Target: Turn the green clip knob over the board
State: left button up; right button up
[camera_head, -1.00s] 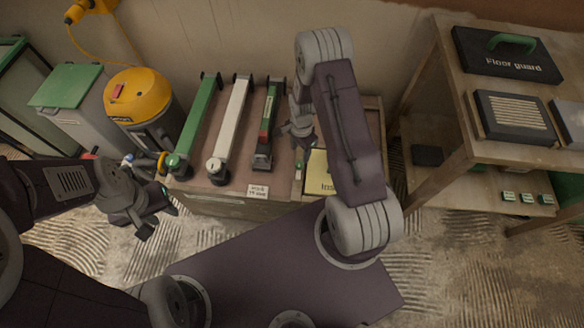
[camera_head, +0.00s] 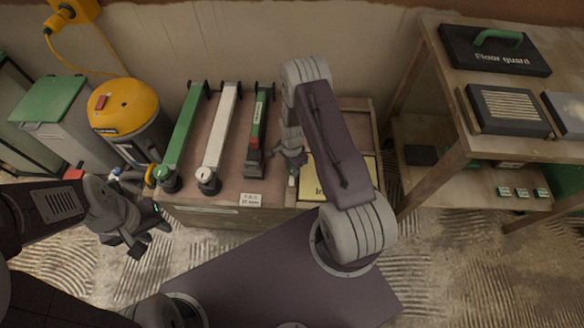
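A yellow board (camera_head: 312,191), its lettering partly covered, lies in the right part of the bench top. My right forearm hides much of the board. My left gripper (camera_head: 152,238) is open and empty in front of the bench's left end.
Green (camera_head: 184,135), white (camera_head: 219,135) and green-and-red (camera_head: 257,130) long tools lie left of the board. A yellow-topped vacuum (camera_head: 130,112) stands left of the bench. A wooden shelf (camera_head: 432,180) stands at the right. Ridged floor is open between.

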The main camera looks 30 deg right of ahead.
grip_shut()
jog(key=shift+n, duration=0.3)
jog(key=n+p, duration=0.1)
jog(key=n, duration=0.1)
jog(key=shift+r+n, duration=0.1)
jog(key=shift+n, duration=0.2)
jog(key=n+p, duration=0.1)
jog(key=n, duration=0.3)
jog(key=shift+n, duration=0.3)
jog(key=n+p, duration=0.1)
jog(key=n, duration=0.4)
jog(key=n+p, duration=0.1)
jog(key=n, duration=0.4)
jog(key=shift+d, duration=0.1)
